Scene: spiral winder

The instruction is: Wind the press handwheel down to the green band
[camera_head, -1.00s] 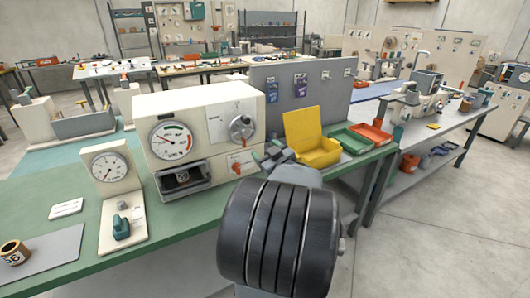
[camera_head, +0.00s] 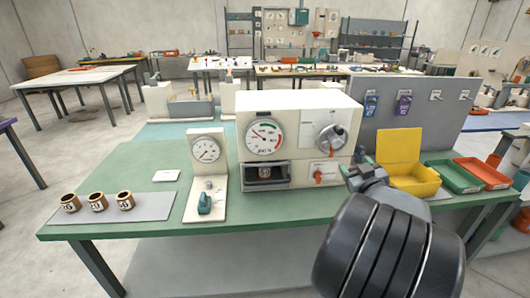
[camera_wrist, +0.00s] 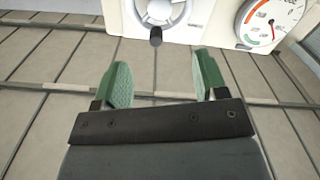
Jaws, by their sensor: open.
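The cream press (camera_head: 297,107) stands on the green bench. Its round grey handwheel (camera_head: 331,139) is on the right of the front face. In the wrist view, the handwheel (camera_wrist: 175,10) shows at the top edge, partly cut off, with a dark handle knob (camera_wrist: 156,37). The round gauge (camera_head: 264,140), with green and red bands, is left of the wheel; it also shows in the wrist view (camera_wrist: 268,22). My gripper (camera_head: 358,168) is just right of the press, below wheel height. In the wrist view its green fingers (camera_wrist: 158,82) are apart and empty, clear of the wheel.
An orange lever (camera_head: 319,176) sits below the wheel. A yellow bin (camera_head: 411,180) and green and red trays stand right of my gripper. A smaller gauge stand (camera_head: 206,150) and several numbered rings (camera_head: 97,202) are at left. The bench front is clear.

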